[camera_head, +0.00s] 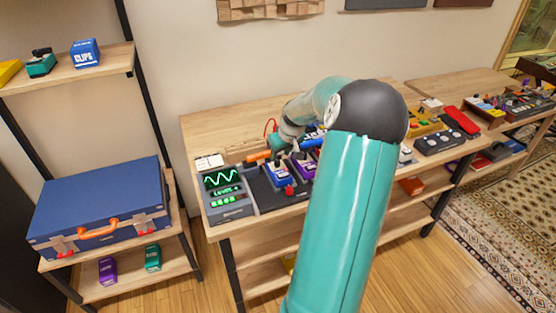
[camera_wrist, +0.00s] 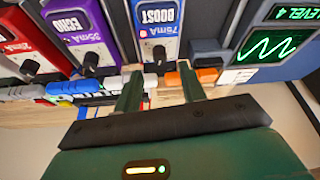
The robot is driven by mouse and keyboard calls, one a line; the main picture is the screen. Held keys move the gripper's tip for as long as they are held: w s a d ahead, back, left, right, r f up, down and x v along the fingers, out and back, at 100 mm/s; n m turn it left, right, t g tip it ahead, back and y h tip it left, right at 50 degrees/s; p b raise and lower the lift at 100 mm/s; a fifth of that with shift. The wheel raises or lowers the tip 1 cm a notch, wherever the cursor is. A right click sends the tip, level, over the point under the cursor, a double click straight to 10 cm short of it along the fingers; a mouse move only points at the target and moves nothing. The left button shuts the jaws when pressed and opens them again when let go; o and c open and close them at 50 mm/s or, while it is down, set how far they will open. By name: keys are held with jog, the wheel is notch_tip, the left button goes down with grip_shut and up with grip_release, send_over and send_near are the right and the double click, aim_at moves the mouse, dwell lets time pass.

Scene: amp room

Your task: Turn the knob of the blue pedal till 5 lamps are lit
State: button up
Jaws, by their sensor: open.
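The blue pedal (camera_wrist: 157,22), marked BOOST 75mA, appears upside down at the top middle of the wrist view. It also shows on the bench in the head view (camera_head: 279,177). Its black knob (camera_wrist: 159,55) faces my gripper (camera_wrist: 160,73). My gripper is open, one finger to each side of the knob, with the tips near it. I cannot tell whether they touch it. The display unit (camera_head: 223,205) at the bench's left end shows a green wave, LEVEL 4 and a row of several lit green lamps. It is partly visible in the wrist view (camera_wrist: 269,43).
A purple ECHO pedal (camera_wrist: 87,25) stands beside the blue one, with a red pedal (camera_wrist: 25,35) beyond. Coloured plugs or cables lie close to my fingers. A blue case (camera_head: 100,205) sits on the left shelf. More pedals fill the bench (camera_head: 205,130) to the right.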

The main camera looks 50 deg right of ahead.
aim_at(277, 161)
jog(key=shift+x, duration=2.3)
grip_shut()
jog(key=shift+w+a+m+g+h, duration=0.15)
jog(key=shift+m+h, duration=0.15)
jog(key=shift+m, duration=0.5)
jog(key=shift+s+a+m+g+h, duration=0.15)
jog(key=shift+m+h, duration=0.15)
jog(key=shift+m, duration=0.5)
jog(key=shift+w+d+m+g+h, duration=0.1)
jog(key=shift+m+g+h, duration=0.25)
jog(key=shift+m, duration=0.85)
